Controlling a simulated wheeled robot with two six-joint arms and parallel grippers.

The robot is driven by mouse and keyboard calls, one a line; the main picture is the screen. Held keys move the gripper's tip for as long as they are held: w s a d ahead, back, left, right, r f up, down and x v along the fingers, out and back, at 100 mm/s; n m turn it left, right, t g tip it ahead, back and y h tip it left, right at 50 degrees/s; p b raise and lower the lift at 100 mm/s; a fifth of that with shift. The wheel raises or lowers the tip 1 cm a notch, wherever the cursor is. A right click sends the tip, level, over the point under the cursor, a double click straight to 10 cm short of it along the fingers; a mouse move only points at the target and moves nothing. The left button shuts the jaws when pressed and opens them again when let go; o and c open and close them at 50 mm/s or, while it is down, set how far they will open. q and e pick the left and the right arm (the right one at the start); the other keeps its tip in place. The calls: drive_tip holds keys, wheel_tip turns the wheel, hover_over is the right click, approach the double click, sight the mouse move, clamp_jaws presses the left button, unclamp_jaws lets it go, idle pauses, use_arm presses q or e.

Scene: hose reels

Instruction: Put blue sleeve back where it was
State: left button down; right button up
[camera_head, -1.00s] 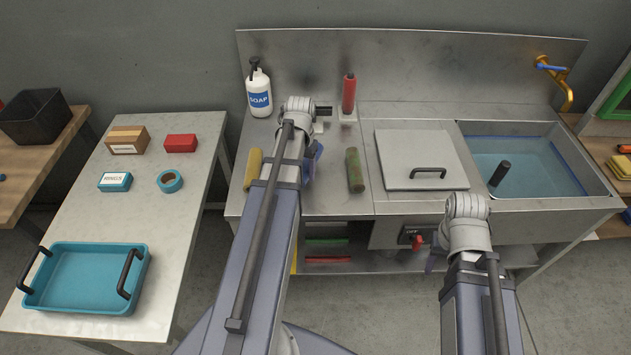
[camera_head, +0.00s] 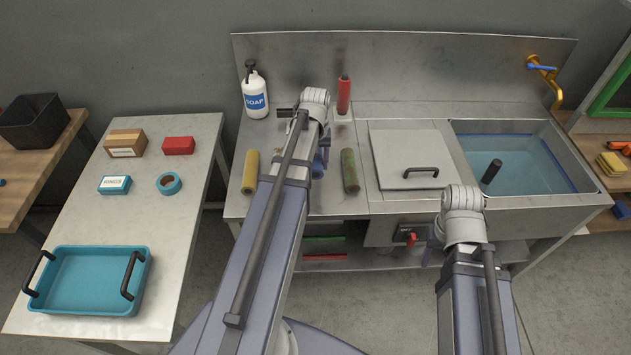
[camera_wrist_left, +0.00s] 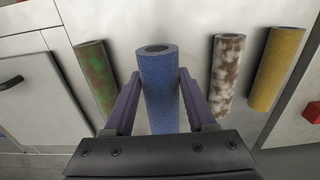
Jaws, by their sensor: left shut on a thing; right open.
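The blue sleeve (camera_wrist_left: 160,95) is between the fingers of my left gripper (camera_wrist_left: 158,80), which is shut on it. In the head view the blue sleeve (camera_head: 318,163) shows only in part beside my left arm, and that gripper is mostly hidden. The sleeve is roughly parallel to its neighbours. I cannot tell whether it touches the worktop. In the wrist view a green-brown sleeve (camera_wrist_left: 96,75) lies to its left, and a brown-white sleeve (camera_wrist_left: 226,75) and a yellow sleeve (camera_wrist_left: 277,68) to its right. My right gripper (camera_head: 431,252) is open and partly hidden, in front of the counter.
To the right are a metal lid (camera_head: 405,156) and a water-filled sink (camera_head: 520,165). A side table at left holds a teal tray (camera_head: 88,275) and small boxes.

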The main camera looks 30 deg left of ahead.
sight(316, 185)
use_arm(q)
drive_tip(key=shift+f+b, duration=0.95)
drive_tip(key=shift+f, duration=0.65)
use_arm(e)
drive_tip(key=shift+f, duration=1.6)
use_arm(q)
drive_tip(key=shift+f, duration=0.15)
use_arm(e)
drive_tip(key=shift+f, duration=0.1)
use_arm(q)
wheel_tip(316, 185, down, 3)
drive_tip(key=b, duration=0.3)
drive_tip(key=shift+f+b, duration=0.2)
drive_tip(key=shift+b, duration=0.15)
use_arm(e)
wheel_tip(316, 185, down, 4)
drive_tip(key=shift+r, duration=0.25)
use_arm(q)
drive_tip(key=shift+f, duration=0.2)
drive_tip(key=shift+c, duration=1.1)
unclamp_jaws()
use_arm(e)
drive_tip(key=shift+f, duration=0.1)
use_arm(q)
drive_tip(key=shift+r, duration=0.1)
wheel_tip(316, 185, up, 12)
drive_tip(key=p, duration=1.2)
drive_tip(key=shift+r, duration=0.2)
use_arm(e)
wheel_tip(316, 185, up, 12)
